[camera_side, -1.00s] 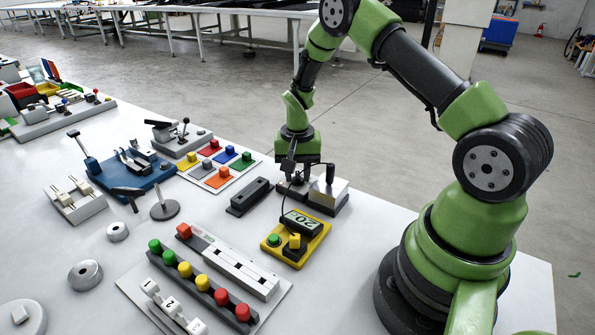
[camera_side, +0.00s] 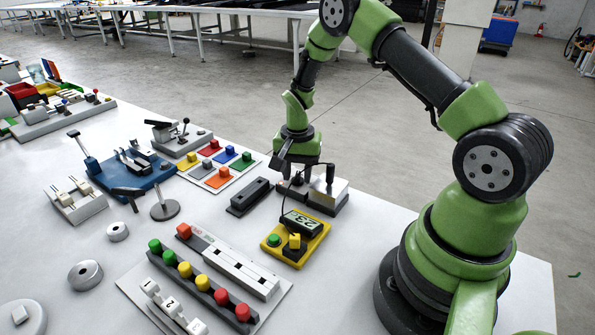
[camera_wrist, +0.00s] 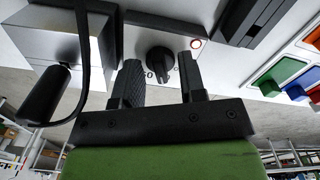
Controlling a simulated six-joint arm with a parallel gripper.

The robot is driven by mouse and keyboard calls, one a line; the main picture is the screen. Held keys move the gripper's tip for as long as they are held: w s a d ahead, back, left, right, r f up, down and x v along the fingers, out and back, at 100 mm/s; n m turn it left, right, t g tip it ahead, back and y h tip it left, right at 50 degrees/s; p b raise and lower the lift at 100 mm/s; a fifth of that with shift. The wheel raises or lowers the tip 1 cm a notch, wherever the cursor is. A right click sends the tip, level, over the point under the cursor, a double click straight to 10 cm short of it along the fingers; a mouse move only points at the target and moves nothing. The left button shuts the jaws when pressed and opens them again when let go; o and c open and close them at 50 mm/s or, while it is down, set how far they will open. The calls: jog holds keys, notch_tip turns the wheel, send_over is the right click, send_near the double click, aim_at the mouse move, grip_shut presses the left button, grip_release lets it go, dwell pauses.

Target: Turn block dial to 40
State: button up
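The block dial (camera_wrist: 159,62) is a black knob on a pale metal block, with printed numbers beside it, in the wrist view. In the side view my gripper (camera_side: 298,172) reaches down to the metal block (camera_side: 325,192), and the dial is hidden there. A small dark display (camera_side: 301,222) on the yellow box in front of the block appears to read 23.
A black bar (camera_side: 250,197) lies left of the block. A board of coloured buttons (camera_side: 218,170) stands behind it. A black handle and cable (camera_wrist: 45,95) are close on the left in the wrist view.

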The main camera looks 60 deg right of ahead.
notch_tip(320, 180, up, 9)
jog(key=shift+r, duration=0.5)
dwell(0.3)
notch_tip(320, 180, up, 8)
jog(key=n+t, duration=0.2)
send_over(297, 174)
jog(key=s+a, duration=0.2)
jog(key=a, duration=0.2)
jog(key=s+a+r+n+t, duration=0.2)
jog(key=s+a+r+n, duration=0.1)
jog(key=s+a+r, duration=0.3)
jog(key=s+a+r+n+t+y, duration=0.1)
jog(key=s+a+r+n, duration=0.1)
jog(key=s, duration=0.3)
jog(key=s+a+r+n+t+y, duration=0.1)
jog(key=s+a+r+n+t, duration=0.1)
jog(key=s, duration=0.4)
jog(key=shift+a+r, duration=0.2)
jog(key=shift+a, duration=0.25)
